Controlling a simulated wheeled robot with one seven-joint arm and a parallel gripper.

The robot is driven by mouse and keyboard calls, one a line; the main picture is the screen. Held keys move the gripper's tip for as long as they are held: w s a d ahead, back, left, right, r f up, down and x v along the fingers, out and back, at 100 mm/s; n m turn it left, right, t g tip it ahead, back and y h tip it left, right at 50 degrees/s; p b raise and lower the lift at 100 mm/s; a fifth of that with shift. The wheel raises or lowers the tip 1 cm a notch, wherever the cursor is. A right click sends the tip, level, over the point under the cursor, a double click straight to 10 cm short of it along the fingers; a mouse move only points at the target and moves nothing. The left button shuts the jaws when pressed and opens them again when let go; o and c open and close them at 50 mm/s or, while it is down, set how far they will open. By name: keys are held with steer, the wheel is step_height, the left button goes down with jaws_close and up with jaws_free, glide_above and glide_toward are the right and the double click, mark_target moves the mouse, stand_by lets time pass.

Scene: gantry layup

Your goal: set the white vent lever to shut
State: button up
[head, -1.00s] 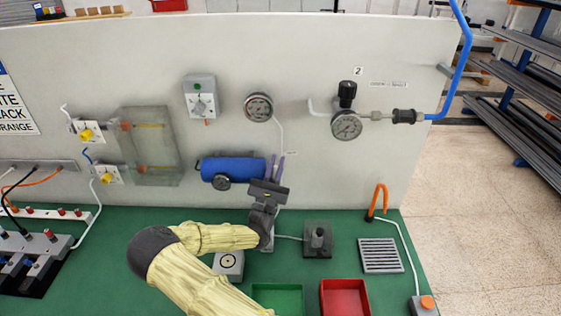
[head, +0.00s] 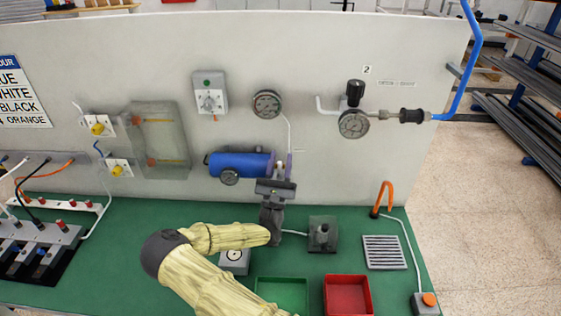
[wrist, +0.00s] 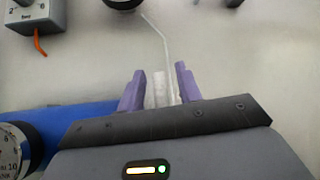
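The white vent lever (wrist: 160,90) shows as a pale upright piece between my gripper's fingers in the wrist view. In the head view a small part of the lever (head: 281,166) shows at the right end of the blue cylinder (head: 240,164). My gripper (wrist: 159,70) has two purple fingers standing apart, one on each side of the lever. The left finger has a small gap to it; whether the right finger touches it I cannot tell. In the head view my gripper (head: 281,158) is just right of the cylinder. The lever's lower part is hidden by my gripper.
A round gauge (head: 267,104) is above, with a thin pale tube running down from it. A dial box (head: 210,92) is at upper left. A green tray (head: 282,280) and a red tray (head: 347,280) lie on the green bench.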

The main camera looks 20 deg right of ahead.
mark_target(279, 171)
steer(key=b+v, duration=0.2)
steer(key=v, duration=0.5)
steer(key=shift+s+a+f, duration=0.1)
steer(key=shift+s+f, duration=0.05)
stand_by(0.7)
